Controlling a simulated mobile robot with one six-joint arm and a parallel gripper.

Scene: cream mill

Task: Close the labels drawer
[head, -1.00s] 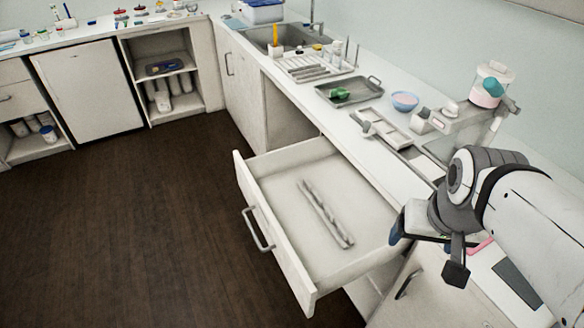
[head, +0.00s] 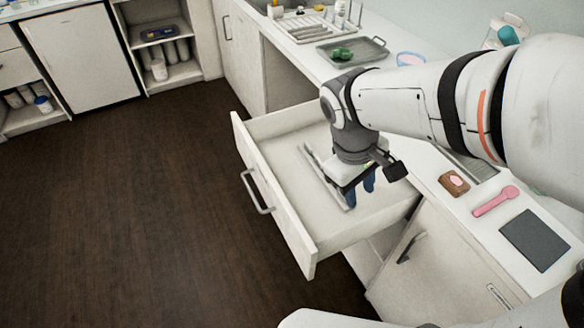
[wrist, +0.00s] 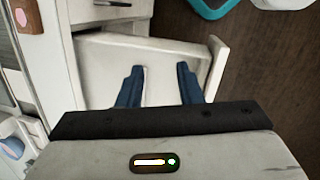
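The open drawer (head: 281,220) is white and pulled well out from the counter in the head view, with a grey bar handle (head: 256,192) on its front. A long pale strip-like item (head: 311,158) lies inside it, partly hidden by my arm. My gripper (head: 364,186) points down over the right part of the drawer, its blue fingers apart with nothing between them. In the wrist view the two fingers (wrist: 159,88) are spread, with the drawer's white interior (wrist: 156,62) behind them. I cannot tell whether the fingertips touch the drawer.
The counter beside the drawer holds a tray with a green item (head: 352,51), a brown block (head: 454,184), a pink scoop (head: 495,201) and a dark flat pad (head: 535,240). A closed cabinet door (head: 425,262) stands right of the drawer. The dark floor (head: 130,210) at left is clear.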

